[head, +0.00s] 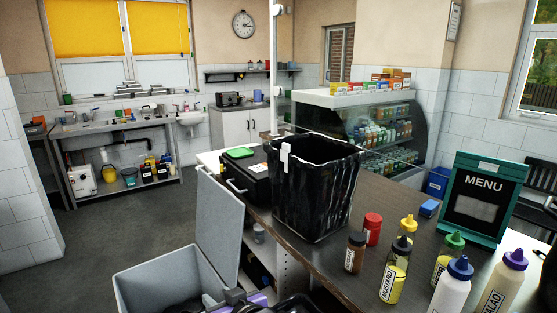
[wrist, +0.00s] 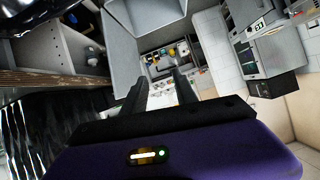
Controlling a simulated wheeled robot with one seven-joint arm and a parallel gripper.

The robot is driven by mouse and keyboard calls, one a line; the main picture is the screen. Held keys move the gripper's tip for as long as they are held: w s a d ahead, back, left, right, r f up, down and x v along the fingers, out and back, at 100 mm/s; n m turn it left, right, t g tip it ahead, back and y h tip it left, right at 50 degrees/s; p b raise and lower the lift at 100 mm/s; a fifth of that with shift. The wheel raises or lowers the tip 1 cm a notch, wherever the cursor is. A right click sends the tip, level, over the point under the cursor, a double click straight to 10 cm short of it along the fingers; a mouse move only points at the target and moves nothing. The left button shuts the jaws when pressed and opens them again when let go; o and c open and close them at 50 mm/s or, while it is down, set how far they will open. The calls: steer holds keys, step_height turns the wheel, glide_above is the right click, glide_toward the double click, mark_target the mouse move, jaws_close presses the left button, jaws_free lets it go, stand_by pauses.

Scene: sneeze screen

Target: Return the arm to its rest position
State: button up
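My gripper shows in the wrist view (wrist: 160,78) as two dark fingers on a purple body. The fingers stand apart with nothing between them. In the head view only part of my purple wrist shows at the bottom edge, beside the counter front and the open grey bin (head: 140,284); the fingertips are not clear there. The bin's grey lid (head: 216,228) stands upright against the counter side.
A black bag-lined bin (head: 310,195) stands on the dark counter (head: 342,262), beside a black case (head: 246,180). Several bottles, including a mustard bottle (head: 393,280), and a menu board (head: 483,198) stand right. Open floor (head: 130,225) lies left.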

steer(key=s+d+m+t+h, duration=0.55)
steer(key=s+d+t, duration=0.25)
steer(key=s+d, duration=1.6)
steer(key=s+d+g+h, duration=0.1)
steer(key=s+d, duration=0.3)
steer(key=s, duration=0.6)
steer(key=s+d+f+g+h, duration=0.1)
steer(key=s+d, duration=0.4)
steer(key=s, duration=0.6)
steer(key=shift+s+d+f+g+b, duration=0.15)
steer(key=shift+s+f+g+b, duration=0.15)
steer(key=shift+g, duration=0.3)
